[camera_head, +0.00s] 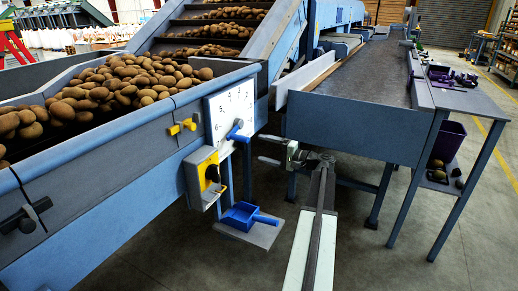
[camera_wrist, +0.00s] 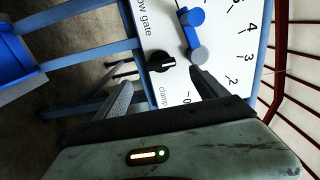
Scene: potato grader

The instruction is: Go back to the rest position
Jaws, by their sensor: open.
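My gripper (camera_head: 264,149) is in the middle of the head view, its fingers pointing left towards the white dial plate (camera_head: 218,103). In the wrist view my gripper (camera_wrist: 160,80) is open, with nothing between its dark fingers. The dial plate also shows in the wrist view (camera_wrist: 225,25), with numbers, a blue lever (camera_wrist: 190,34) and a black clamp knob (camera_wrist: 161,62). The right finger's tip appears close to the lever's lower end; I cannot tell from that view if they touch. In the head view the blue lever (camera_head: 237,132) looks apart from the fingers.
A blue hopper (camera_head: 100,160) full of potatoes stands at left, with a yellow switch box (camera_head: 203,178) below the dial. A blue scoop (camera_head: 244,215) lies on a low shelf. A conveyor table (camera_head: 355,90) stands behind my arm. Floor is clear at lower right.

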